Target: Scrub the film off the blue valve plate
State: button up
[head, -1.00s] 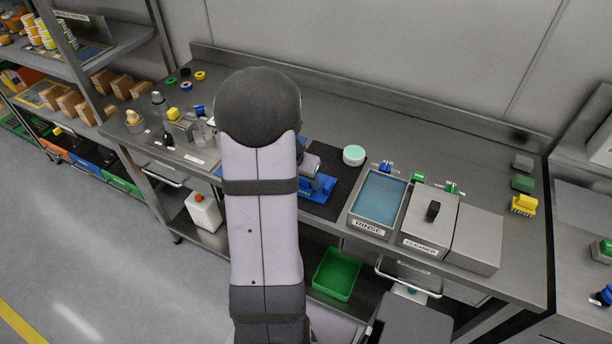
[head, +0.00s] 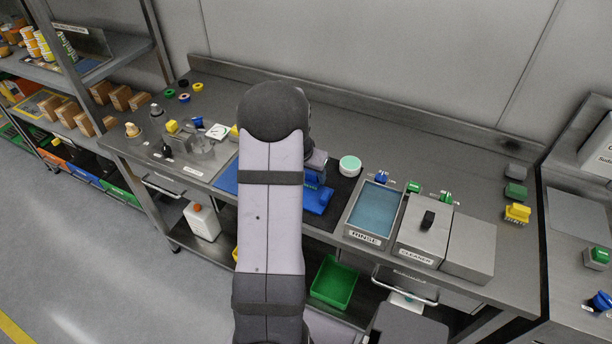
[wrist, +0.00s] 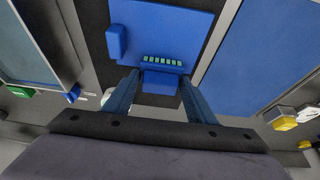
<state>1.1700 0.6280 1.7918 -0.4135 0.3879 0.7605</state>
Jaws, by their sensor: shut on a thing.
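The blue valve plate (head: 318,199) lies flat on a black mat, partly behind my arm in the head view. In the wrist view the plate (wrist: 178,22) is a blue rectangle with a raised blue block at its left edge. My gripper (wrist: 158,92) is over the plate's near edge, its two fingers shut on a blue brush (wrist: 160,78). A row of pale green bristle tufts shows along the brush's far side. I cannot tell whether the bristles touch the plate. No film can be made out on the visible part of the plate.
The rinse tray (head: 350,222) and lidded cleaner box (head: 425,250) stand right of the mat. A round mint-topped tub (head: 350,165) is behind the plate. A blue sheet (wrist: 265,55) lies on the other side.

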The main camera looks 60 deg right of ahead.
notch_tip(320, 180, up, 2)
jog(key=shift+w+d+r, duration=0.1)
jog(key=shift+r, duration=0.1)
jog(key=shift+p+v, duration=0.75)
jog(key=shift+p, duration=0.05)
jog(key=shift+d+r+p, duration=0.15)
jog(key=shift+r+p, duration=1.25)
jog(key=shift+r, duration=0.75)
